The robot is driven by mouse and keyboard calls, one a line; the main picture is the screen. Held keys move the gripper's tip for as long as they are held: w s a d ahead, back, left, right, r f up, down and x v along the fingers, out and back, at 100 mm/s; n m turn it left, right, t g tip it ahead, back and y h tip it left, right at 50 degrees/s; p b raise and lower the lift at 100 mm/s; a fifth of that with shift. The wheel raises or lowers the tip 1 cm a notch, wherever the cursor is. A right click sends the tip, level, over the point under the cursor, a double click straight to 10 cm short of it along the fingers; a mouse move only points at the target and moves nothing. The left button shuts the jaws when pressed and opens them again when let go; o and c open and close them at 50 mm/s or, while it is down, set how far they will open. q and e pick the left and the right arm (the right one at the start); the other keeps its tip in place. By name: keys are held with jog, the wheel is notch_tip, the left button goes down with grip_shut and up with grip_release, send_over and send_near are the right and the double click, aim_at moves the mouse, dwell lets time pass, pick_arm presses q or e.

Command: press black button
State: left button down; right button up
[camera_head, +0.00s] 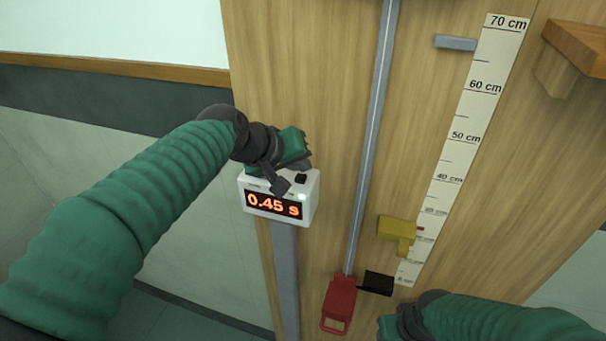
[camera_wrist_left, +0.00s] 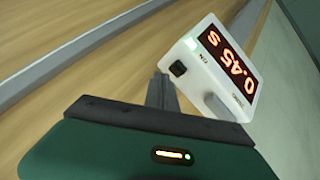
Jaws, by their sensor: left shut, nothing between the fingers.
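The black button (camera_head: 301,179) is a small dark square on the top of a white timer box (camera_head: 308,205). The timer's red display reads 0.45 s, and a green light glows beside it. In the left wrist view the black button (camera_wrist_left: 178,68) shows clearly near the box's edge. My left gripper (camera_head: 280,185) is shut and empty over the top of the box, just left of the button. I cannot tell whether it touches the box. My right gripper (camera_head: 388,325) is at the bottom right, partly hidden by its own arm, away from the timer.
A metal rail (camera_head: 370,140) runs down the wooden board to a red holder (camera_head: 339,302). A black block (camera_head: 378,283) and a yellow block (camera_head: 396,231) sit near the scale strip (camera_head: 462,130). A wooden ledge (camera_head: 580,45) juts out at upper right.

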pick_arm(q)
jog(key=shift+a, duration=0.45)
pick_arm(e)
jog(key=shift+a, duration=0.35)
pick_arm(q)
jog(key=shift+d+f+b, duration=0.1)
jog(key=shift+f+b, duration=0.3)
jog(key=shift+f, duration=0.05)
jog(key=shift+d, duration=0.2)
pick_arm(e)
jog(key=shift+d+f, duration=0.15)
jog(key=shift+f, duration=0.15)
pick_arm(q)
jog(key=shift+s+d, duration=0.1)
jog(key=shift+f, duration=0.2)
pick_arm(e)
jog(key=shift+f, duration=0.2)
pick_arm(q)
jog(key=shift+a+r+p, duration=0.3)
jog(key=shift+r+p, duration=0.05)
jog(key=shift+r, duration=0.35)
pick_arm(e)
jog(key=shift+r, duration=0.55)
